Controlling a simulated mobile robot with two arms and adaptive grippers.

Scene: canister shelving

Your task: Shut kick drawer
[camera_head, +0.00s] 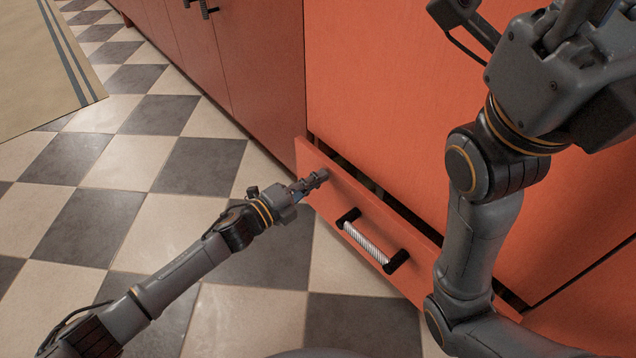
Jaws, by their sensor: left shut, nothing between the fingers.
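The kick drawer (345,197) is a low orange-red drawer at the foot of the cabinet. It stands a little open, with a dark gap behind its front panel. Its handle (366,242) has a silver ribbed bar between black mounts. My left gripper (318,180) is shut and empty, at the drawer front's left part, up and left of the handle. It looks close to or touching the panel; I cannot tell which. My right arm bends in front of the cabinet at the right and hides the drawer's right end. The right gripper's fingertips cannot be made out.
Orange-red cabinet fronts (390,110) rise behind the drawer, and more doors (245,60) run back to the upper left. A beige rug (40,75) with grey stripes lies at the upper left. The checkered floor (195,165) left of the drawer is clear.

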